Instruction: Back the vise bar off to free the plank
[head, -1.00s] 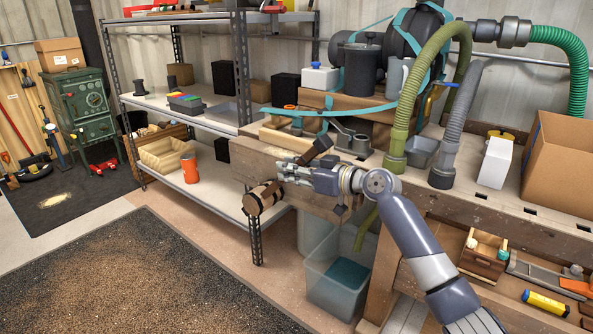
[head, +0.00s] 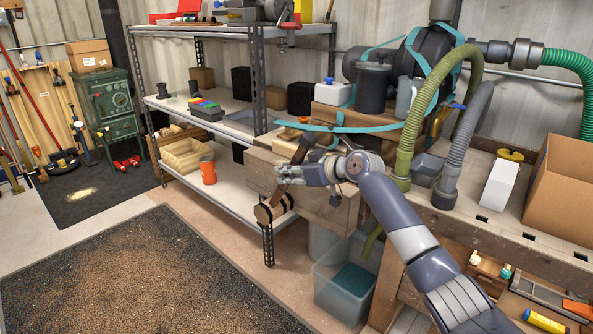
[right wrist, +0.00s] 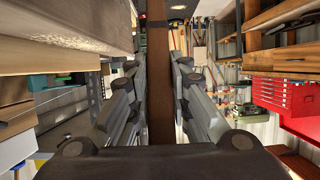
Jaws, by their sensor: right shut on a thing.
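The vise bar (head: 292,175) is a dark brown bar, tilted in front of the bench end, with its upper end leaning right. My right gripper (head: 283,174) is shut on it. In the right wrist view the bar (right wrist: 158,75) runs upright between the two fingers. A round wooden end with dark bands (head: 264,213) shows at the bar's lower left. Pale wood at the bench end (head: 261,172) and a wooden block (head: 328,208) sit behind and below the gripper. I cannot tell which wood is the plank or whether it is loose. My left gripper is out of view.
A metal shelf (head: 205,130) with an orange cup (head: 208,170) stands left of the bench. A clear bin (head: 342,285) is on the floor below. Hoses (head: 465,140) and a cardboard box (head: 563,185) crowd the bench top. The floor mat (head: 130,275) is clear.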

